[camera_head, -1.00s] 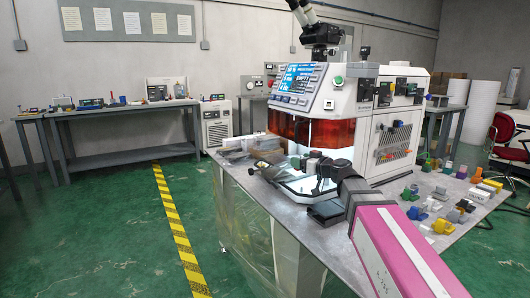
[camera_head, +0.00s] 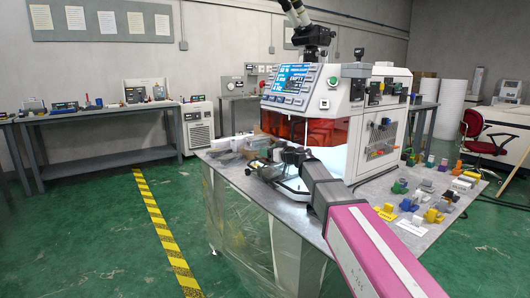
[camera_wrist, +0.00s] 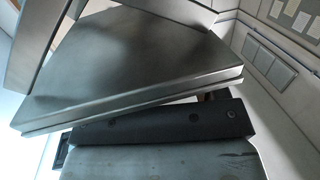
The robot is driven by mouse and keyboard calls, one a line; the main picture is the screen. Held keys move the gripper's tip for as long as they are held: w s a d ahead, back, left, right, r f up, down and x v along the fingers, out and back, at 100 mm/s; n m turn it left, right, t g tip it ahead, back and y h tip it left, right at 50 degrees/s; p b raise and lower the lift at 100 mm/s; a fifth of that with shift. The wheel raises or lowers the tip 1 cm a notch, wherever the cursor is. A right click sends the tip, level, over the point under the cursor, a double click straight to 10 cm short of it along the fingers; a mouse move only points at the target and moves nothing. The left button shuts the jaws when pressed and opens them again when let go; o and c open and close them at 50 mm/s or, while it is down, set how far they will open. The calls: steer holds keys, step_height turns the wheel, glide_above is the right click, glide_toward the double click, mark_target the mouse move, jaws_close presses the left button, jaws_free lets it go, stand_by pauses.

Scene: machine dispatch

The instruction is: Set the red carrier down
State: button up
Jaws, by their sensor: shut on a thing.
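My gripper (camera_head: 262,168) is at the front left of the machine (camera_head: 352,115), low over the front of the grey table (camera_head: 232,172). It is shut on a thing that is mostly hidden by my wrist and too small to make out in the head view. I take it to be the red carrier, but no clear red body shows. In the wrist view a large grey metal plate fills the upper part, with a dark bar below it. Whether the held thing touches the table cannot be told.
The machine has an orange-red window (camera_head: 290,127) and a screen (camera_head: 294,76). Several coloured blocks and labels lie on the table's right side, such as a yellow block (camera_head: 433,215). A yellow-black floor strip (camera_head: 160,225) runs left of the table. The green floor there is clear.

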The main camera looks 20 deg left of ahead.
steer(key=shift+w+a, duration=0.15)
steer(key=shift+a, duration=0.3)
steer(key=shift+f, duration=0.15)
steer(key=o, duration=1)
steer(key=shift+d+f, duration=0.1)
